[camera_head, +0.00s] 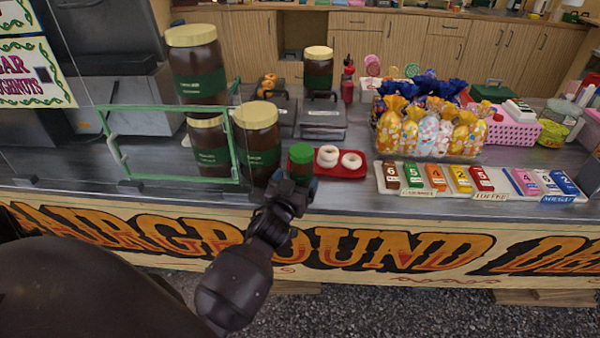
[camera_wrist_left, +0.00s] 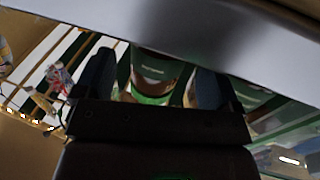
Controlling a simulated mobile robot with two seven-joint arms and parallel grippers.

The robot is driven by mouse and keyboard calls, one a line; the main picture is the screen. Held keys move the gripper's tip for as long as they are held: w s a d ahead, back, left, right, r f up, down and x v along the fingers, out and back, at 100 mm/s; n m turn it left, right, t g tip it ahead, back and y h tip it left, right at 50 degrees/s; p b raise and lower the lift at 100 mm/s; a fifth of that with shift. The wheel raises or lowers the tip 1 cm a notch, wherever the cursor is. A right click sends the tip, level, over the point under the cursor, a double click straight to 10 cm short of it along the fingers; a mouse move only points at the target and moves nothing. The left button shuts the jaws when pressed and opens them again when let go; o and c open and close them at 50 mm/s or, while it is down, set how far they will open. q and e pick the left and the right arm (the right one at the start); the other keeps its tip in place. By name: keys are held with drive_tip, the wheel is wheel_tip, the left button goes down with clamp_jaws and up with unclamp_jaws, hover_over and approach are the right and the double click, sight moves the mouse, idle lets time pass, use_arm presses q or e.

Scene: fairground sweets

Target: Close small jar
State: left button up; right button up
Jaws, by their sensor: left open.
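The small jar (camera_head: 301,154) has a green lid on top and stands near the counter's front edge, left of a red tray. Its lower body is mostly hidden by my gripper, and I cannot tell whether the lid is tight. My left gripper (camera_head: 290,187) is open, just in front of and below the lid. In the left wrist view, a brown jar with a green label (camera_wrist_left: 155,72) shows between the two fingers of my left gripper (camera_wrist_left: 155,80). I cannot tell whether the fingers touch it. My right gripper is not in view.
Large brown jars with cream lids (camera_head: 257,140) stand close left, beside a green-framed glass panel (camera_head: 175,181). The red tray (camera_head: 340,174) with white doughnuts (camera_head: 328,156) is close right. Bagged sweets (camera_head: 430,132) and a row of coloured price cards (camera_head: 436,177) lie farther right.

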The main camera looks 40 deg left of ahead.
use_arm(q)
drive_tip(key=v, duration=0.7)
drive_tip(key=shift+s, duration=0.4)
drive_tip(key=shift+d, duration=0.15)
drive_tip(key=s+d+f+m+g+h, duration=0.2)
drive_tip(key=s+d+f+g, duration=0.1)
drive_tip(key=s+f, duration=0.4)
drive_tip(key=s+d+f+m+g+h, duration=0.2)
drive_tip(key=s+d+f+g, duration=0.1)
drive_tip(key=s+f, duration=0.5)
drive_tip(key=s+d, duration=0.1)
drive_tip(key=s, duration=0.2)
drive_tip(key=shift+s+f+h, duration=0.15)
drive_tip(key=shift+s+h, duration=0.2)
drive_tip(key=shift+h, duration=0.05)
drive_tip(key=shift+d, duration=0.1)
